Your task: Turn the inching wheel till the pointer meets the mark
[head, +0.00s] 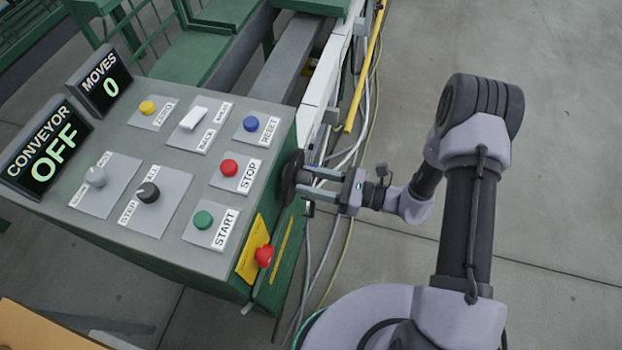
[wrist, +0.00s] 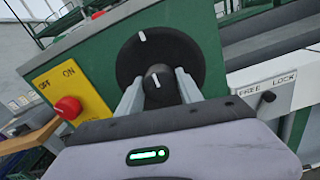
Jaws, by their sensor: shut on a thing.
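The inching wheel is a black disc (head: 290,178) on the right side of the green control box. It faces me in the wrist view (wrist: 180,50), with a short white line (wrist: 142,36) near its upper rim. A dark round knob (wrist: 158,92) stands out from the wheel's middle and carries a short white line (wrist: 156,81). The two white lines tilt slightly up-left; I cannot tell whether they line up exactly. My gripper (head: 308,180) is shut on the knob, one grey finger on each side in the wrist view (wrist: 158,86). The knob's lower part is hidden behind my gripper.
The box top (head: 140,120) carries several buttons and knobs. A red button on a yellow ON/OFF plate (wrist: 90,90) sits left of the wheel. A FREE/LOCK plate with a small lever (wrist: 267,97) is at the right. Cables (head: 345,215) run along the floor.

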